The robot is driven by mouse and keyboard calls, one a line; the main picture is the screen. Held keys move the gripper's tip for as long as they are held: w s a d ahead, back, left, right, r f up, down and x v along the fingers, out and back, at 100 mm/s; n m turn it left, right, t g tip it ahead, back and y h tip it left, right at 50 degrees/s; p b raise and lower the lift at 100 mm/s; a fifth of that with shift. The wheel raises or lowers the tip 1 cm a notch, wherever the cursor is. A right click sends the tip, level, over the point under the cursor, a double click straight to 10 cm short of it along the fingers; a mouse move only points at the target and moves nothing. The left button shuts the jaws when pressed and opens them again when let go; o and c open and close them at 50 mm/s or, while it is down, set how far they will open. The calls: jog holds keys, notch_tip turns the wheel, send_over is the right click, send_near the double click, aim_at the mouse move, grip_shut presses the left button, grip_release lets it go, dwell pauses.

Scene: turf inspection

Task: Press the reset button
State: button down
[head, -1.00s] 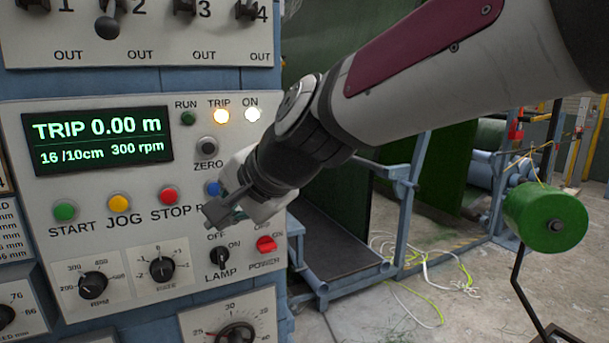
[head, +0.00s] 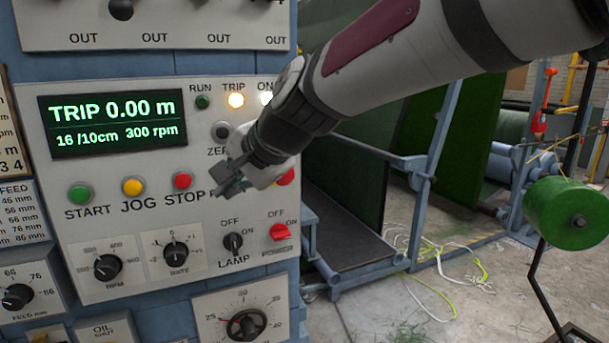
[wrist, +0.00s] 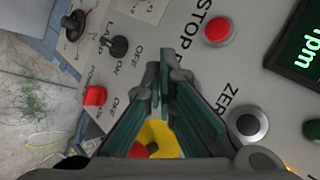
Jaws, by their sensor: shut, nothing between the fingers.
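The control panel (head: 60,185) fills the left of the head view; its display (head: 105,122) reads TRIP 0.00 m and the TRIP lamp (head: 235,100) is lit. My gripper (head: 222,186) is shut and empty in front of the panel, just right of the red STOP button (head: 182,180). It covers the spot where a blue button and its label sit, so the reset button is hidden. In the wrist view the shut fingers (wrist: 165,58) also hide that spot, between STOP (wrist: 218,30) and the lamp switch (wrist: 117,45). I cannot tell whether the fingertips touch the panel.
Close by are the ZERO button (wrist: 248,122), a red button on yellow (wrist: 148,148), the lamp knob (head: 233,242) and the red power switch (head: 280,232). A green roll (head: 568,213) stands at the right. Loose cords (head: 445,265) lie on the floor.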

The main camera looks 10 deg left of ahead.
jog(key=shift+w+a, duration=0.35)
jog(key=shift+w, duration=0.2)
jog(key=shift+w+a, duration=0.3)
jog(key=shift+w, duration=0.25)
jog(key=shift+w, duration=0.1)
dwell(0.6)
jog(key=shift+w+a, duration=0.2)
jog(key=shift+w, duration=0.05)
jog(key=shift+w+a, duration=0.3)
jog(key=shift+w, duration=0.15)
dwell(1.0)
jog(key=shift+s+d, duration=0.1)
jog(key=shift+s+d+p, duration=0.3)
jog(key=shift+s+d, duration=0.1)
jog(key=shift+s, duration=0.3)
jog(key=shift+s+d, duration=0.45)
jog(key=shift+s, duration=0.25)
jog(key=shift+s+d, duration=0.45)
jog(key=shift+s, duration=0.3)
jog(key=shift+s+d, duration=0.45)
jog(key=shift+s, duration=0.25)
